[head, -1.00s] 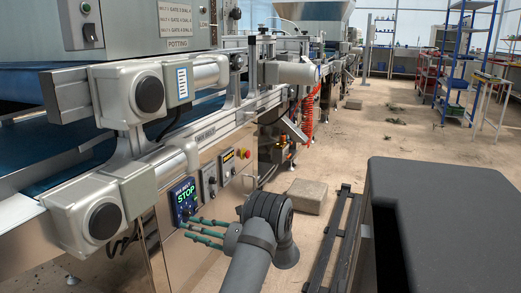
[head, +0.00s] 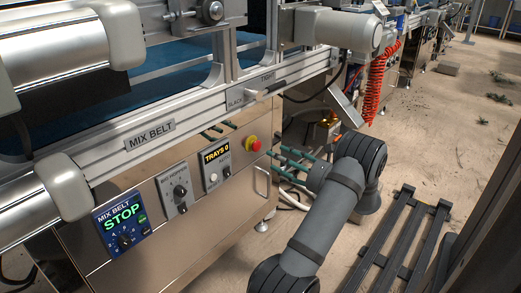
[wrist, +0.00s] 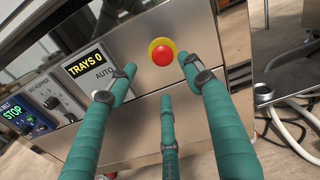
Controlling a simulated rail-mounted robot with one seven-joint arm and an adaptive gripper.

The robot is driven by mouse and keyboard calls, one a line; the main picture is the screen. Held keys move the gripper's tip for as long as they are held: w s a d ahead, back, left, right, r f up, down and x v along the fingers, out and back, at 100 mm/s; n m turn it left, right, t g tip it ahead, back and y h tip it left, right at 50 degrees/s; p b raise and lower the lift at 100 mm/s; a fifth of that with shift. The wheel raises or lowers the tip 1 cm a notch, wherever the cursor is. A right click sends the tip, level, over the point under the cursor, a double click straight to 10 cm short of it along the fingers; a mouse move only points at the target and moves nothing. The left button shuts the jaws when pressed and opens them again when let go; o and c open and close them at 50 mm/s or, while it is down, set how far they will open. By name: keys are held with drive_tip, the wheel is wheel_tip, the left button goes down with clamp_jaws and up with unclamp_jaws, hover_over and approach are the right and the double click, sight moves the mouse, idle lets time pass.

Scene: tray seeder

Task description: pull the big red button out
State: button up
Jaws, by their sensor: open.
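The big red button (head: 254,145) sits on a yellow backing at the right end of the steel panel under the mix belt. In the wrist view the red button (wrist: 163,56) shows face-on, uncovered, just beyond and between the tips of the two upper fingers. My gripper (head: 275,162) has green fingers; they are spread and empty, pointing at the panel just right of the button in the head view. In the wrist view my gripper (wrist: 160,80) has its third finger below the button. No finger visibly touches the button.
A red coiled hose (head: 377,85) hangs at the right.

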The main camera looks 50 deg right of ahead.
sight(259, 147)
drive_tip(key=w+b, duration=0.1)
drive_tip(key=w, duration=0.5)
drive_tip(key=w+d+b, duration=0.1)
drive_tip(key=w, duration=0.1)
drive_tip(key=shift+w+b, duration=0.3)
drive_tip(key=shift+w, duration=0.1)
drive_tip(key=shift+c, duration=0.4)
drive_tip(key=shift+d, duration=0.1)
drive_tip(key=c, duration=1.1)
